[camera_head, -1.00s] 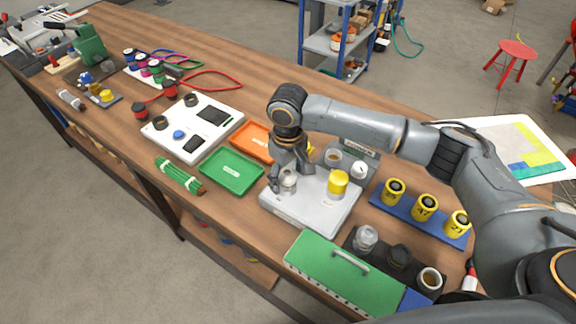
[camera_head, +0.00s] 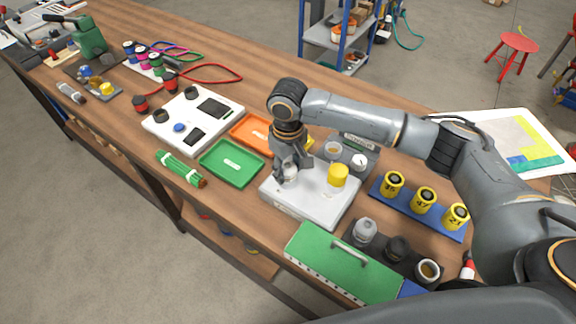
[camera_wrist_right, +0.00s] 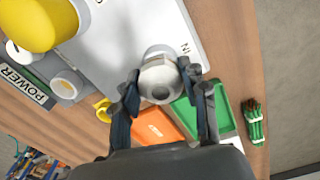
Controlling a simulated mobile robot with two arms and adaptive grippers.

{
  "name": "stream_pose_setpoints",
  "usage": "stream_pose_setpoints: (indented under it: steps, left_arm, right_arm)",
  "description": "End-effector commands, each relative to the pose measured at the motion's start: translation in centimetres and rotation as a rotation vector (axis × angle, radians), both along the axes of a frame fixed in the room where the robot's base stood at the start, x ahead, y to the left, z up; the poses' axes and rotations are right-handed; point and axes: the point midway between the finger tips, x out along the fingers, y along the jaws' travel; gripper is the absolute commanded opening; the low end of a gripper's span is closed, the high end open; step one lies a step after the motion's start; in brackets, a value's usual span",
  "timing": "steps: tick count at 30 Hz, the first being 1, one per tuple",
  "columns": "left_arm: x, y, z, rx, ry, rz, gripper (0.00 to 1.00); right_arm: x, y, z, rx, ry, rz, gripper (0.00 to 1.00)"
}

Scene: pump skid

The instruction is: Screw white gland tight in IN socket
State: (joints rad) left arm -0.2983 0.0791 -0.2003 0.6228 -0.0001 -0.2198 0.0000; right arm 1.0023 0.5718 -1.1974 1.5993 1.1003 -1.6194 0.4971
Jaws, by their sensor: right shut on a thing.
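The light grey plate block (camera_head: 318,205) lies on the bench. The letters IN show on it beside the gland in the right wrist view. The white gland (camera_wrist_right: 159,78) stands at the IN mark, a rounded pale cap with a grey centre. My right gripper (camera_wrist_right: 160,84) points down from above with its fingers on both sides of the gland, shut on it. In the head view, the right gripper (camera_head: 289,172) mostly covers the gland. How deep the gland sits in the socket is hidden. My left gripper is not in view.
A yellow cap (camera_head: 338,176) stands on the same block, right of the gripper. A green tray (camera_head: 231,164) and an orange tray (camera_head: 252,136) lie to the left. A POWER box (camera_head: 350,158) stands behind. A green case (camera_head: 340,262) lies in front.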

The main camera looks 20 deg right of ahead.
Motion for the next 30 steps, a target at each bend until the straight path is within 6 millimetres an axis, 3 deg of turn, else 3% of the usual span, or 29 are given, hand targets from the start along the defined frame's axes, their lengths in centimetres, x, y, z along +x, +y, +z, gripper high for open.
stream_pose_setpoints:
  steps: [30]
  left_arm:
    - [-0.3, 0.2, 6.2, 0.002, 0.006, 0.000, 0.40]
  right_arm:
    - [0.0, 0.0, 0.2, 0.001, 0.001, -0.346, 0.13]
